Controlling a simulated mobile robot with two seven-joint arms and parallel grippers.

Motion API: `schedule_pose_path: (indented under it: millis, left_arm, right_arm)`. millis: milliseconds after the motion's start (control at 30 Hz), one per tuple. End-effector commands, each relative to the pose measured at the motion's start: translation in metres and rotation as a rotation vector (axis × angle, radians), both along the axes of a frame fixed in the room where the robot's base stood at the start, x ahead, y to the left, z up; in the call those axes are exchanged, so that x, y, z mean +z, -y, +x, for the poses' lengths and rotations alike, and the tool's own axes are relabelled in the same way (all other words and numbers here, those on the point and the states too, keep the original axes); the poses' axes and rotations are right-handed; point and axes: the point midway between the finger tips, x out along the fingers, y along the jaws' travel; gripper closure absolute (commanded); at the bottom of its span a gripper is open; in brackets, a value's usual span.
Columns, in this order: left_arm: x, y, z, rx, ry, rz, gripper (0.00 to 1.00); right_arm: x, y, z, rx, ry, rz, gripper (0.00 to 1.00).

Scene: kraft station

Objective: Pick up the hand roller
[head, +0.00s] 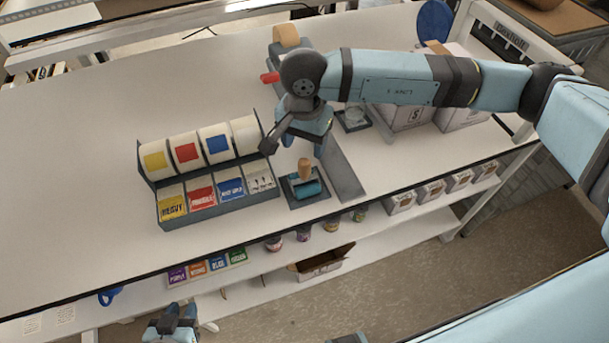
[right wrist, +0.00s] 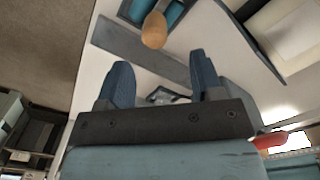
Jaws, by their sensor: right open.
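The hand roller has a tan wooden handle (head: 305,170) and a teal cylinder (head: 308,189). It rests in a small dark tray (head: 292,201) near the table's front edge, handle toward the back. My right gripper (head: 294,147) is open and empty just behind and above the handle. In the right wrist view the handle (right wrist: 154,30) lies beyond the gap between the two fingers (right wrist: 161,65), apart from both. Part of the teal cylinder (right wrist: 173,13) is cut off at the top there. My left gripper (head: 172,322) is low at the bottom edge, in front of the table; its jaw opening is unclear.
A label rack (head: 222,206) with colored rolls and cards stands left of the roller. A grey strip (head: 343,178) lies right of it. A tape dispenser (head: 286,38), a small dish (head: 354,117) and white boxes (head: 408,117) are behind. The table's left side is clear.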

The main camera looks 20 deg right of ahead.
Motion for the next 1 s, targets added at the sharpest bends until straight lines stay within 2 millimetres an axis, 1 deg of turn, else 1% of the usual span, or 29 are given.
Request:
schedule_pose_path:
  millis: [33,100,267,367,467,500,600,700,900,967,1000]
  left_arm:
    - [0.004,0.000,0.000,0.000,0.001,0.000,0.69]
    - [0.005,0.000,0.000,0.000,0.002,0.001,0.69]
    - [0.007,-0.001,0.000,0.001,0.003,0.002,0.69]
    - [0.013,-0.002,0.000,0.003,0.001,0.005,0.69]
    - [0.021,-0.005,0.000,0.006,0.002,0.009,0.69]
    - [0.022,-0.006,0.001,0.009,0.005,0.010,0.69]
    - [0.024,-0.008,0.001,0.013,0.007,0.010,0.69]
    - [0.024,-0.007,0.000,0.015,0.006,0.010,0.69]
    - [0.023,-0.007,0.000,0.013,0.003,0.008,0.69]
    - [0.023,-0.006,-0.001,0.013,0.002,0.008,0.69]
    - [0.022,-0.006,-0.001,0.013,0.001,0.008,0.69]
  right_arm:
    - [-0.006,0.000,0.000,-0.002,-0.003,0.000,0.40]
    - [-0.015,0.000,0.000,-0.002,-0.001,0.001,0.40]
    - [-0.024,-0.001,-0.001,-0.001,-0.001,0.001,0.40]
    - [-0.034,-0.001,-0.005,-0.001,-0.004,0.001,0.40]
    - [-0.049,-0.002,-0.010,-0.001,-0.004,0.001,0.40]
    - [-0.056,-0.002,-0.011,-0.001,-0.004,0.001,0.40]
    - [-0.068,-0.002,-0.010,-0.001,-0.003,0.003,0.40]
    - [-0.074,-0.002,-0.009,-0.001,-0.001,0.004,0.40]
    - [-0.075,-0.002,-0.009,-0.001,0.001,0.004,0.40]
    - [-0.075,-0.002,-0.009,-0.001,0.001,0.004,0.54]
    - [-0.075,-0.002,-0.009,-0.001,0.001,0.004,0.63]
